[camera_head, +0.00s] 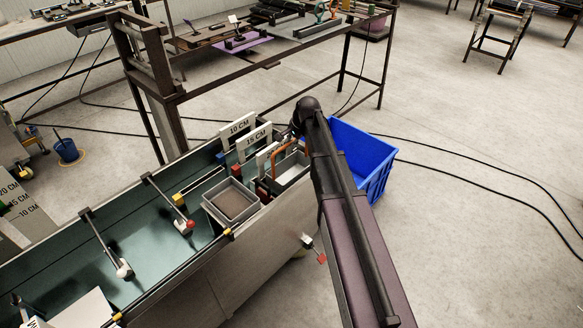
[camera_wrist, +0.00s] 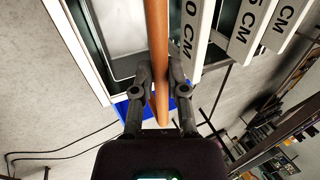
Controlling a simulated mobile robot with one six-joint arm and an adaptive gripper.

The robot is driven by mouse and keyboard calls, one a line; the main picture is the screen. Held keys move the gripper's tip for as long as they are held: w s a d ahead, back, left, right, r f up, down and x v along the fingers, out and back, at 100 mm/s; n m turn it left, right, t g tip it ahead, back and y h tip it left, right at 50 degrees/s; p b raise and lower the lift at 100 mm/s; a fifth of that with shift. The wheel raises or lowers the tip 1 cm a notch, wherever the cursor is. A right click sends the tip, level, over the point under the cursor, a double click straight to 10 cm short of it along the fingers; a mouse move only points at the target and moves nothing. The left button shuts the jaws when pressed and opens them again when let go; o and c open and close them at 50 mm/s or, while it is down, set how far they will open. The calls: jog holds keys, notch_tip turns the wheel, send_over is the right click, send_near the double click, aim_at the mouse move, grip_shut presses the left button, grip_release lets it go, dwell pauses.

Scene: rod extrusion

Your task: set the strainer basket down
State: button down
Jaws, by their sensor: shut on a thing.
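The strainer basket (camera_head: 292,171) is a pale, shallow, box-shaped container with an orange handle (camera_head: 289,152), at the right end of the long water tank. In the wrist view the basket (camera_wrist: 122,30) shows at the upper left, with its handle (camera_wrist: 157,30) running down the middle. My gripper (camera_wrist: 160,75) is shut on the handle, one finger on each side. In the head view my gripper (camera_head: 294,133) is mostly hidden behind my arm. I cannot tell whether the basket's underside touches anything.
A grey tray (camera_head: 207,207) with a brown surface sits on the tank (camera_head: 189,265), left of the basket. White length signs (camera_head: 236,129) stand behind it. A blue crate (camera_head: 372,165) is on the floor to the right. Cables cross the otherwise open floor at right.

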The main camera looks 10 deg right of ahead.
jog(key=shift+f+b, duration=2.4)
jog(key=shift+f, duration=0.45)
jog(key=shift+f+b, duration=2.15)
jog(key=shift+b, duration=0.1)
jog(key=shift+f, duration=0.1)
jog(key=c, duration=0.7)
grip_release()
jog(key=shift+o, duration=0.2)
jog(key=p+v, duration=1.1)
jog(key=v, duration=0.1)
jog(key=shift+a, duration=0.1)
